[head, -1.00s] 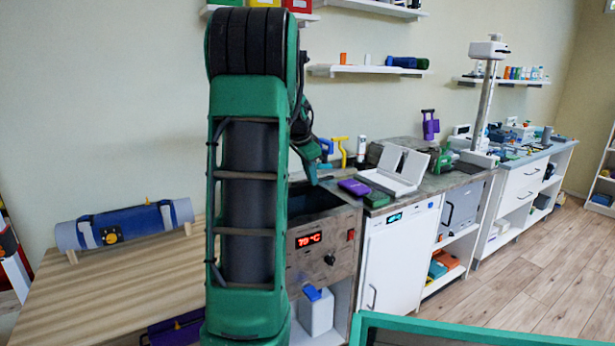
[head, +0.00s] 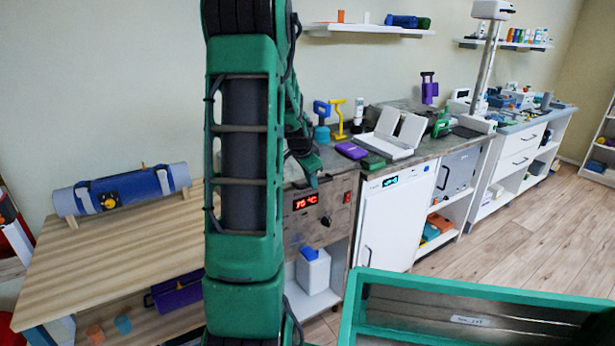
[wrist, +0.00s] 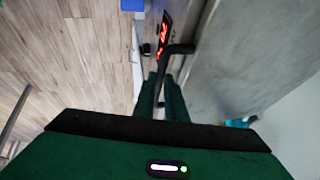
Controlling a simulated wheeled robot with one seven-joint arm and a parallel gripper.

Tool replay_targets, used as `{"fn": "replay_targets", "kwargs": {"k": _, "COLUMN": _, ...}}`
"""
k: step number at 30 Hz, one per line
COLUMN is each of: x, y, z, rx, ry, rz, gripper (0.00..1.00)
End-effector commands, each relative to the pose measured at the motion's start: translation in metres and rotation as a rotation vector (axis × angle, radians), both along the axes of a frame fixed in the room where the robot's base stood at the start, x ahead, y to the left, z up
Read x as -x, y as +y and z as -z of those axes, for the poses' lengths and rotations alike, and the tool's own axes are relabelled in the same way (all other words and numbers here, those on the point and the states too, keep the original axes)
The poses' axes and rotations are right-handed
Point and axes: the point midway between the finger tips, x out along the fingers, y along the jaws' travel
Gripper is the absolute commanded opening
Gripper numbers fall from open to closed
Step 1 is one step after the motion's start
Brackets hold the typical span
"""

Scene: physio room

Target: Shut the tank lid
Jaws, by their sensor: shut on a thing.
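The tank (head: 330,205) is a grey metal-look box set in the counter, with a red 75 °C display, a knob and a red switch on its front. Its lid shows as a broad grey plate in the wrist view (wrist: 245,60) and appears to lie flat or nearly flat over the tank. My gripper (head: 313,180) is at the tank's front top edge. In the wrist view my gripper's green fingers (wrist: 165,100) are shut on a dark bar, apparently the lid handle (wrist: 180,48). The arm hides the left part of the tank and lid.
A purple box (head: 351,150), a green box (head: 373,162) and a white open case (head: 395,137) sit on the counter right of the tank. A white jug (head: 313,270) stands below it. A wooden bench (head: 130,235) is at left.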

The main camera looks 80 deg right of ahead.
Motion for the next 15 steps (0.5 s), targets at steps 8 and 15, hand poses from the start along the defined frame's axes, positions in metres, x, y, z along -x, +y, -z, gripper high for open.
{"fn": "replay_targets", "kwargs": {"k": 8, "x": 0.0136, "y": 0.0103, "z": 0.0131, "rx": -0.037, "ry": 0.014, "rz": 0.023, "gripper": 0.29}}
{"fn": "replay_targets", "kwargs": {"k": 15, "x": 0.0103, "y": 0.0092, "z": 0.0107, "rx": -0.031, "ry": 0.011, "rz": 0.017, "gripper": 0.29}}
